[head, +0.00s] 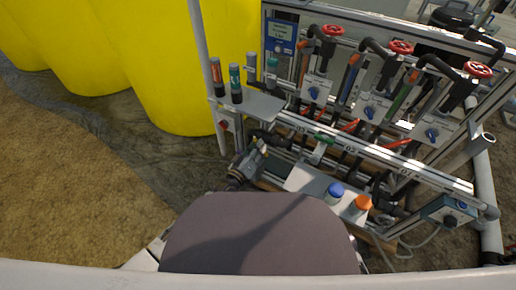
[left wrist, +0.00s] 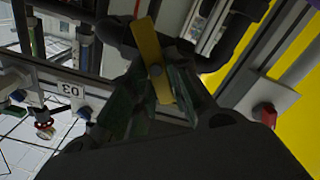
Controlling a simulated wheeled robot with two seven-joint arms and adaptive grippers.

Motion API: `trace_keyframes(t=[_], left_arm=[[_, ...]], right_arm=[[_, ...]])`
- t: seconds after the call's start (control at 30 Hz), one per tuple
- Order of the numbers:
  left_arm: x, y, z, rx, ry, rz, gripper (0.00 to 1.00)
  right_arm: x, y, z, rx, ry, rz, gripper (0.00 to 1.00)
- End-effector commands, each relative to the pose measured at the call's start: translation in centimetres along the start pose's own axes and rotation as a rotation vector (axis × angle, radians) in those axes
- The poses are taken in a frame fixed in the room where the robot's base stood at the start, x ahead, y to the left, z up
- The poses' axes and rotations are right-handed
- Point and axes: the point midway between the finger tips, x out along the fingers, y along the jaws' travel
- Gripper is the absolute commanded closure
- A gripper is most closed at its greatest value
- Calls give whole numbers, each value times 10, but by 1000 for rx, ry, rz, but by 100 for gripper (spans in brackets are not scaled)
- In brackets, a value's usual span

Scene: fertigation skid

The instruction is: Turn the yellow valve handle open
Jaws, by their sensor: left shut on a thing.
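The yellow valve handle (left wrist: 149,45) is a flat bar with a round bolt at its middle, mounted on dark pipework. In the left wrist view it runs slanted from upper middle to lower right. My left gripper (left wrist: 150,92) has its dark green fingers on both sides of the bar and is shut on it. In the head view my left gripper (head: 254,154) is at the left end of the skid, below the small grey shelf, and hides most of the handle. My right gripper is not in view.
The skid has red handwheels (head: 400,47), blue knobs and a numbered rail (head: 370,150). A large yellow tank (head: 150,60) is behind left. Open ground lies left.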

Motion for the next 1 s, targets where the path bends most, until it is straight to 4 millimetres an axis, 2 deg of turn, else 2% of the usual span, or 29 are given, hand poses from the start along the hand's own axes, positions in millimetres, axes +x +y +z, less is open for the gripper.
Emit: trace_keyframes(t=[1.0], left_arm=[[0,-12,6,-824,0,-1,100]], right_arm=[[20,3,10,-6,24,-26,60]])
